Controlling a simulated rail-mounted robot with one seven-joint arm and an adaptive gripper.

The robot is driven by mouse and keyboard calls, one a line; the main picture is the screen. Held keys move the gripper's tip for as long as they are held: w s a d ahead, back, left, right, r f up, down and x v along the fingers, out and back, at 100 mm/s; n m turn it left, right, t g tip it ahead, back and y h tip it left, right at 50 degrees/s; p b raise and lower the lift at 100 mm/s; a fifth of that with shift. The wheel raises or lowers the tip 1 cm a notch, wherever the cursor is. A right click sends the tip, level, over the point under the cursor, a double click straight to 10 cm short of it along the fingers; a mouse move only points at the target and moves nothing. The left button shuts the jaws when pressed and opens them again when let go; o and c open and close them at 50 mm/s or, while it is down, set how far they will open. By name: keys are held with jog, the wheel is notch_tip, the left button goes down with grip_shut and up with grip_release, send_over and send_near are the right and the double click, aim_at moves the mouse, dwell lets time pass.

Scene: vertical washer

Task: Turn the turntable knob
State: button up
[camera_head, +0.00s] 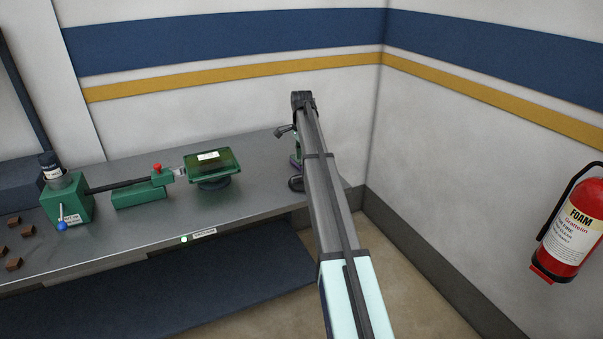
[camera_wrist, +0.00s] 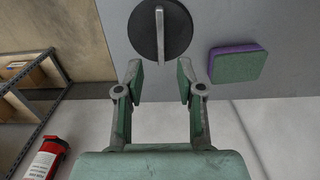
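A dark round disc with a pale raised bar across it (camera_wrist: 160,30) lies on a grey surface at the top of the wrist view. I take the bar for a knob-like handle but cannot tell for sure that it is the turntable knob. A dark round piece (camera_head: 296,184) beside my arm in the head view looks like the same disc. My gripper (camera_wrist: 160,77) is open and empty, its two fingers apart, just short of the disc in the wrist view. My arm largely hides the gripper in the head view. A small white round part (camera_head: 184,239) sits on the bench's front edge.
A green and purple block (camera_wrist: 238,63) lies beside the disc. The grey bench (camera_head: 130,222) carries a green machine (camera_head: 68,200), a green dish (camera_head: 212,163) and several brown blocks. A fire extinguisher (camera_head: 571,230) hangs on the right wall. A shelf (camera_wrist: 40,98) stands left in the wrist view.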

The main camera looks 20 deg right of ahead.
aim_at(302, 180)
notch_tip(302, 180, down, 9)
jog(key=shift+r+p, duration=0.15)
jog(key=shift+p, duration=0.85)
grip_shut()
